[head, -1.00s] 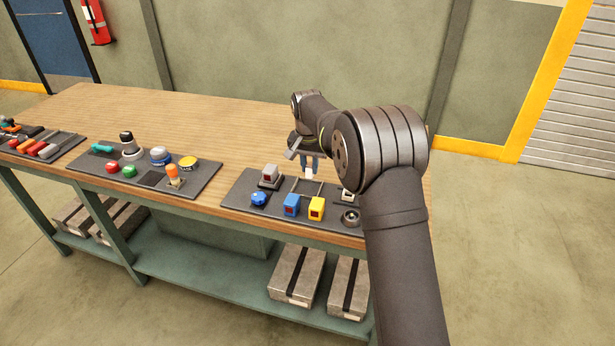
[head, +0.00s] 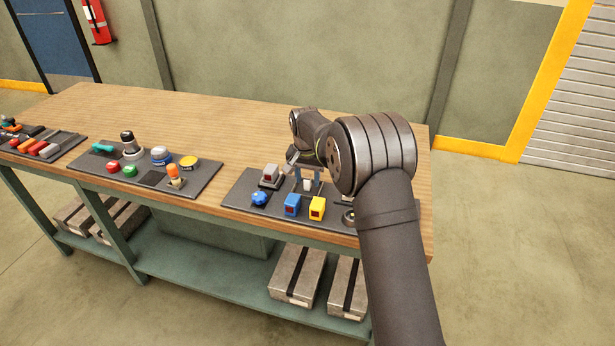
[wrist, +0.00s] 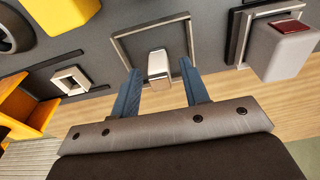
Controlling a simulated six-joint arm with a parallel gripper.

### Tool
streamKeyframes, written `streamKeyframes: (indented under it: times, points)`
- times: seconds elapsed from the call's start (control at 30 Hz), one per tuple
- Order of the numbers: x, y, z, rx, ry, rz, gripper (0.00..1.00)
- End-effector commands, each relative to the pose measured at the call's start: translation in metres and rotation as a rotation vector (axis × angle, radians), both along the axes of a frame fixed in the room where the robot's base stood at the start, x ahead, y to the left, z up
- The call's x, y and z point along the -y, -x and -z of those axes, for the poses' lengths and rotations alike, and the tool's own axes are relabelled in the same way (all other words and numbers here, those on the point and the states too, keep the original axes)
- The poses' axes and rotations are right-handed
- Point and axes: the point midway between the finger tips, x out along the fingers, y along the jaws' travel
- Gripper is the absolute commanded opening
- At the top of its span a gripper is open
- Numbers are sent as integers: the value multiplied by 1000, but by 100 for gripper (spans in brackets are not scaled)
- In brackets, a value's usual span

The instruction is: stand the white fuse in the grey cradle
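The white fuse (wrist: 158,65) stands upright at the grey cradle (wrist: 150,23), a thin square frame on the dark panel, in the wrist view. Its base appears to be inside the frame; the exact seating is hard to tell. It also shows small and pale in the head view (head: 308,184). My gripper (wrist: 160,72) has its two blue fingers spread, one on each side of the fuse, with a visible gap on both sides. In the head view my gripper (head: 307,178) is over the right panel, partly hidden by my arm.
On the same panel (head: 240,190) are a grey block with a red face (head: 270,172), a blue knob (head: 259,199), a blue block (head: 291,205) and a yellow block (head: 317,208). A small pale square socket (wrist: 70,80) lies nearby. The table behind is clear.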

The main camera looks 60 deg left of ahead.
Motion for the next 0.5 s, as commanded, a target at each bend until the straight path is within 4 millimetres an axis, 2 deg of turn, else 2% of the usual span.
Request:
streamKeyframes:
  times: [0.27, 0.37, 0.5]
  points:
    - [0, 0, -2, 0, -1, 0, 41]
    - [0, 0, -12, 1, -4, 0, 41]
    - [2, 2, -37, 2, -5, 0, 41]
